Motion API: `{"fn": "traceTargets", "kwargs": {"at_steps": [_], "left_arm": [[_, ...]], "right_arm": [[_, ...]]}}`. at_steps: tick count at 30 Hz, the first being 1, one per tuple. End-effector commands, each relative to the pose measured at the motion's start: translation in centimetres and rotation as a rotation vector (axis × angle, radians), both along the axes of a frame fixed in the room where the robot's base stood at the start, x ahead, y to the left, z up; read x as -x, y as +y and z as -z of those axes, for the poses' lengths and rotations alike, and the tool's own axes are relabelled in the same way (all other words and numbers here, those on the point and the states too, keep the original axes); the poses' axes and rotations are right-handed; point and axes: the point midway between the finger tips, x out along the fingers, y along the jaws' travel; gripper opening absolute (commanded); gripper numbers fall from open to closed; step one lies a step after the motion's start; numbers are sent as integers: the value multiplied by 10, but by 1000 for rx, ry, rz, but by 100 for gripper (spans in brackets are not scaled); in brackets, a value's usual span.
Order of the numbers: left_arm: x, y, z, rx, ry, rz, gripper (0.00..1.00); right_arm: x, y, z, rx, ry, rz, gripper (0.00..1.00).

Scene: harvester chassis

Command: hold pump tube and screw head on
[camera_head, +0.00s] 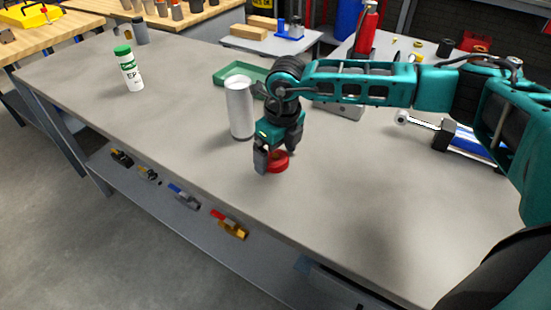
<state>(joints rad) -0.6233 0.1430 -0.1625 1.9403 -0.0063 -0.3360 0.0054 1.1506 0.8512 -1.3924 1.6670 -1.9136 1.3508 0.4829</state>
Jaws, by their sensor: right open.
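A light grey upright cylinder (239,110), which looks like the pump tube, stands on the grey bench. A round red piece (278,161), which looks like the screw head, sits on the bench near its front edge, to the right of and nearer than the tube. My right gripper (273,153) points down at the red piece with its jaws open. One finger is at its left side, and the fingers partly hide it. I cannot tell whether they touch it. No gripper holds the tube. My left gripper is not in view.
The grey bench (180,100) is mostly clear. A green-capped white bottle (131,71) stands at the left and a green tray (237,75) lies behind the tube. A blue and silver cylinder (460,138) lies at the right. Several small fittings (184,196) lie on the lower shelf.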

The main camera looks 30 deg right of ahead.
Motion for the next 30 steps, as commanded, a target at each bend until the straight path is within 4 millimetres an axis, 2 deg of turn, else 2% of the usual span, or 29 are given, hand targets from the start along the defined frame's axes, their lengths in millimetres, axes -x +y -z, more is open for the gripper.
{"fn": "traceTargets", "kwargs": {"at_steps": [11,30], "left_arm": [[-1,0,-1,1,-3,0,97],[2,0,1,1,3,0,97]], "right_arm": [[0,0,3,0,-1,0,93],[0,0,2,0,-1,0,33]]}}
